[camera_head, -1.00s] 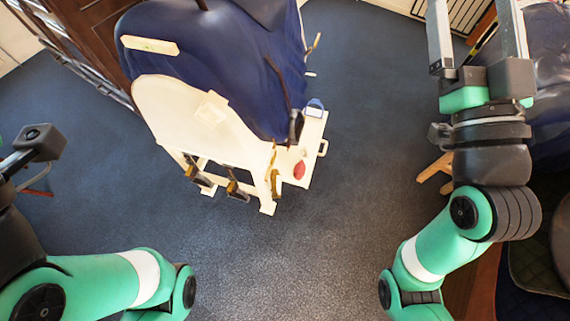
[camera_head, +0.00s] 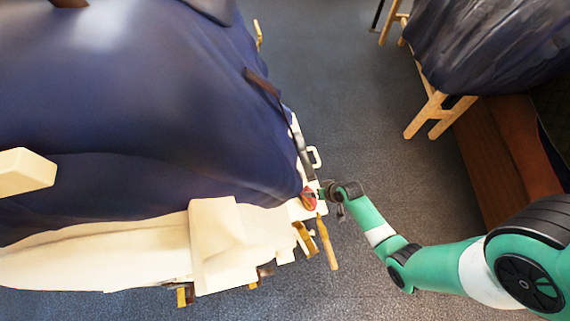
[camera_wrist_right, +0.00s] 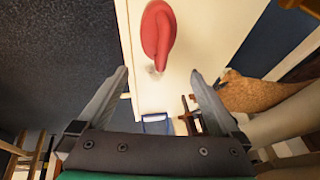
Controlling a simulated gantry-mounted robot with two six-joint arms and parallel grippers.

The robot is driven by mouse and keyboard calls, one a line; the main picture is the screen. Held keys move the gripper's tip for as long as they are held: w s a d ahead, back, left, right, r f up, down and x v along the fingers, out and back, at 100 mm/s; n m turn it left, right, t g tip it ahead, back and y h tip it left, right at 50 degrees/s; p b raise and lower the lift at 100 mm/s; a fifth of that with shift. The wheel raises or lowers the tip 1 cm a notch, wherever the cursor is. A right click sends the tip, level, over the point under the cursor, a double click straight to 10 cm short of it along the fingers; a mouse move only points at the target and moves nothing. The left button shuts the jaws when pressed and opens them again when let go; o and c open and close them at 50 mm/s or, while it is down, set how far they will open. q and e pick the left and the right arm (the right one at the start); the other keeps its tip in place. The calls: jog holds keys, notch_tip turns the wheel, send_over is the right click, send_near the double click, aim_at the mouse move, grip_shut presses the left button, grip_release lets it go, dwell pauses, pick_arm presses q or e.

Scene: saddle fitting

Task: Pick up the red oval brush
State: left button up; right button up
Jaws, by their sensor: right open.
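The red oval brush (camera_head: 309,199) is at the right end of the cream saddle stand (camera_head: 215,236), beside the blue-covered form. In the right wrist view the red brush (camera_wrist_right: 158,32) is against a cream board (camera_wrist_right: 205,30), just beyond the fingertips and roughly in line with the gap between them. My right gripper (camera_wrist_right: 160,74) is open, with nothing between its fingers. In the head view my right gripper (camera_head: 325,192) is close to the brush's right side, small and partly hidden. My left gripper is out of view.
A wooden-handled tool (camera_head: 327,243) hangs just below the brush. A blue object (camera_wrist_right: 157,124) shows below the board in the wrist view. The dark-blue cover (camera_head: 140,110) fills the left. Another covered wooden stand (camera_head: 440,105) is at the upper right. Open floor lies between.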

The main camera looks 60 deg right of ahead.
jog(key=f+b, duration=0.2)
jog(key=f, duration=0.1)
jog(key=shift+s+d, duration=0.15)
jog(key=shift+s, duration=0.15)
jog(key=b+x, duration=0.3)
jog(key=shift+w+d+f, duration=0.1)
jog(key=shift+w, duration=0.3)
jog(key=b+x, duration=0.4)
jog(key=x, duration=0.1)
jog(key=shift+w+f+b, duration=0.1)
jog(key=shift+b, duration=0.2)
jog(key=c, duration=1.4)
jog(key=shift+o, duration=0.2)
jog(key=shift+r, duration=0.2)
